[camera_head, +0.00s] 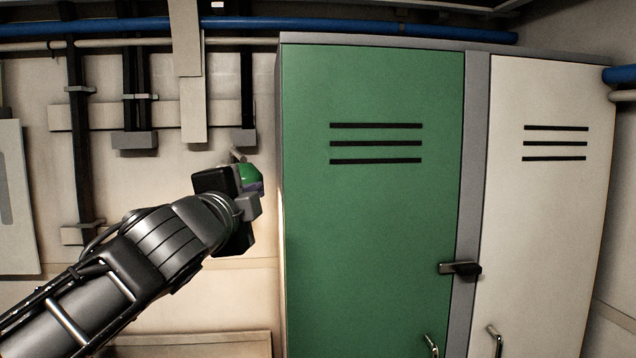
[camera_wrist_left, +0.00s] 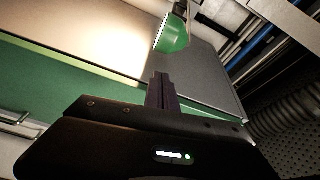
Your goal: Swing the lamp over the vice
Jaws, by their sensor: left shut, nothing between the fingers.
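The lamp has a small green shade (camera_head: 250,174), which shows just beyond my left gripper (camera_head: 249,206) in the head view, beside the green locker's left edge. The gripper partly hides it. In the left wrist view the green lamp shade (camera_wrist_left: 173,36) hangs at the top centre on a thin arm. My left gripper's fingers (camera_wrist_left: 162,82) are together and empty, pointing up toward the shade. A gap shows between fingertips and shade in the picture; I cannot tell the true distance. The vice is not in view. My right gripper is not in view.
A green locker door (camera_head: 372,230) and a cream locker door (camera_head: 547,230) fill the right side, with a dark latch (camera_head: 460,268) between them. Blue pipe (camera_head: 120,26) and dark vertical conduits (camera_head: 78,150) run along the back wall. The wall below the lamp looks bare.

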